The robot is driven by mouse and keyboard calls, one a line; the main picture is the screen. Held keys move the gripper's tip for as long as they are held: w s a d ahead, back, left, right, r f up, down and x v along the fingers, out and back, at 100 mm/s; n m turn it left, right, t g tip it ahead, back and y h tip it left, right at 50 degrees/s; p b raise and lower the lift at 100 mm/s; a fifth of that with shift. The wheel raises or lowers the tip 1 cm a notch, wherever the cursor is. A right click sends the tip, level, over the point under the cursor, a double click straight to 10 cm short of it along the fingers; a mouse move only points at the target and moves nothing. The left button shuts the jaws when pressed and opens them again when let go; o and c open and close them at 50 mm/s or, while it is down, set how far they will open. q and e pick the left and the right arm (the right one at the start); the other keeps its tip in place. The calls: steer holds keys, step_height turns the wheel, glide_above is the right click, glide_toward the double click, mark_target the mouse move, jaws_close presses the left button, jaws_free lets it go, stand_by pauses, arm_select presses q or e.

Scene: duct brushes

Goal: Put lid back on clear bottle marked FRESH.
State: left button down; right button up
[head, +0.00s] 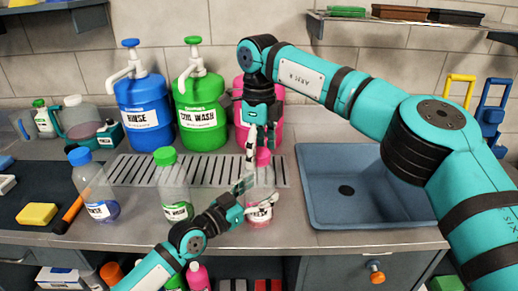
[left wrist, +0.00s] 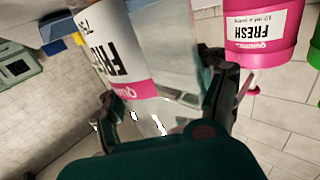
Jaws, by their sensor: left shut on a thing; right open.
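The clear bottle marked FRESH (head: 259,182) stands upright at the right end of the slotted drain grate. My left gripper (head: 254,197) is shut around its body from the front. In the left wrist view the bottle's white label with a pink band (left wrist: 122,62) shows between the fingers of the left gripper (left wrist: 160,92). The pink lid (head: 263,156) is at the top of the bottle; I cannot tell whether it is fully seated. My right gripper (head: 261,142) points down from above, open, with its fingers close around the lid.
Blue-capped (head: 96,190) and green-capped (head: 173,186) bottles stand to the left. Blue RINSE (head: 145,115), green (head: 200,112) and pink (left wrist: 262,35) pump jugs stand behind. The sink (head: 360,185) is at right. A yellow sponge (head: 37,214) lies far left.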

steer(key=shift+r, duration=0.1)
step_height(320, 180, up, 12)
stand_by(0.5)
arm_select(q)
jaws_free()
stand_by(0.3)
steer(key=v, duration=1.2)
